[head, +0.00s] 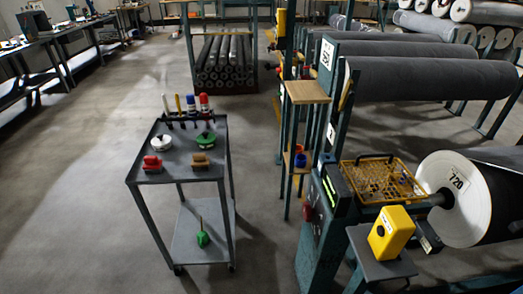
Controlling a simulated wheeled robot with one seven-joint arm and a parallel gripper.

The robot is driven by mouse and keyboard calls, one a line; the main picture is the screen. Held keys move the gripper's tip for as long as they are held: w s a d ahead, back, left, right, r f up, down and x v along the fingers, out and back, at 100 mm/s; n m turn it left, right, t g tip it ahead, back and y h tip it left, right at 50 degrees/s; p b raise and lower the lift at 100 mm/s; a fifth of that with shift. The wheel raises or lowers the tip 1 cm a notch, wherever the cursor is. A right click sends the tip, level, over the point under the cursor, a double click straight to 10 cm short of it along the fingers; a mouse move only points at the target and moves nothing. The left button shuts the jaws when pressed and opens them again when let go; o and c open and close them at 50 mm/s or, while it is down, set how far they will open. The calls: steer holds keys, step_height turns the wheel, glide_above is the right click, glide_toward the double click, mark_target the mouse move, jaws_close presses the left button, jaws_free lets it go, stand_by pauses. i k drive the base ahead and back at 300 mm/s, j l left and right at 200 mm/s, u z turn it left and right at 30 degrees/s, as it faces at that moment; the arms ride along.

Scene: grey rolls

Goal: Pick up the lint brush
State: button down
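A small dark grey cart (180,173) stands left of centre. On its top, near the front edge, a brown block-like item (201,161) with a raised upper part lies at the right, and a similar red item (152,163) lies at the left. Either could be the lint brush; they are too small to tell for sure. Behind them are a white round item (161,143) and a green item (206,138). My gripper is not in view.
Several upright bottles or markers (204,104) line the cart's back edge. A green item (202,238) sits on the lower shelf. Right of the cart are a green post stand, a yellow basket (382,180) and large grey rolls (430,78). Floor left of the cart is clear.

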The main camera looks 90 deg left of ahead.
mark_target(200, 162)
steer(key=j+u, duration=0.15)
steer(key=u, duration=2.35)
steer(key=z, duration=2)
steer(key=u, duration=2)
steer(key=i+l+u, duration=0.3)
steer(key=k+l, duration=0.05)
steer(key=k, duration=0.05)
